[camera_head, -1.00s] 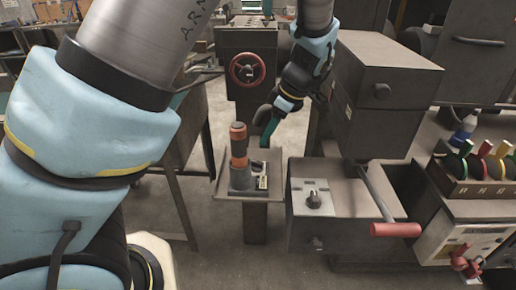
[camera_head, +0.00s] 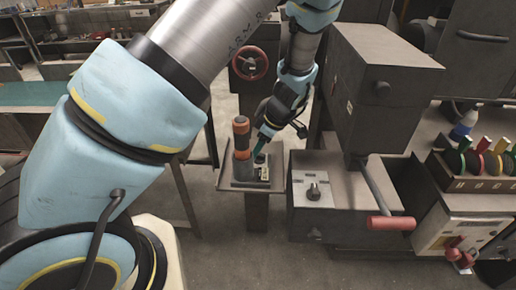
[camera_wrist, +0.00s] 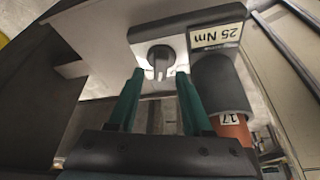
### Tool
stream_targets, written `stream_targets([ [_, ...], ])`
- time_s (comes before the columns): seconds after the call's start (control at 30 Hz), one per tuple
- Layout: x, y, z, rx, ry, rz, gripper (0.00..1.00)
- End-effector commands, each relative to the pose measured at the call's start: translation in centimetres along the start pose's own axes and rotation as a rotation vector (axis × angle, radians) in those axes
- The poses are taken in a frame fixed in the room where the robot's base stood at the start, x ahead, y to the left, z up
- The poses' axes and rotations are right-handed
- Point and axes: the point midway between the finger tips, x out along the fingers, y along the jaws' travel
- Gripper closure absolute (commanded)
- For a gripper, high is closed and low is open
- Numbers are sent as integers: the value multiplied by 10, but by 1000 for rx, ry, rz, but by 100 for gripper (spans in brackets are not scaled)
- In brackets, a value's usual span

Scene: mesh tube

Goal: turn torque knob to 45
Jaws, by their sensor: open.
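The torque knob (camera_wrist: 161,58) is a small round dark knob with a raised grip bar and a pale line, on a grey block (camera_wrist: 112,50) in the wrist view. Beside it a display (camera_wrist: 217,37) reads "25 Nm", upside down in this view. My gripper (camera_wrist: 160,73) is open, its green fingertips on either side of the knob's near edge. I cannot tell whether they touch it. In the head view my gripper (camera_head: 261,152) reaches down at the small stand (camera_head: 229,183); the knob is hard to make out there.
An orange and black tool (camera_head: 241,135), marked 17 in the wrist view, stands upright close left of my gripper. Right of the stand is a grey machine box (camera_head: 335,222) with another knob (camera_head: 314,191) and a red-handled lever (camera_head: 391,223). A red handwheel (camera_head: 249,60) is behind.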

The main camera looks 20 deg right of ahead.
Motion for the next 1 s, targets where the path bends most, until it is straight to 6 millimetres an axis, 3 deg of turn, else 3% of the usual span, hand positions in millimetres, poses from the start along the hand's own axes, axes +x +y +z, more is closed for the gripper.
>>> stream_targets([
  [0.1, 0, 0, 0, 0, 0, 0, 50],
  [0.53, 0, 0, 0, 0, 0, 0, 98],
  [1.0, 0, 0, 0, 5, 0, 2, 100],
])
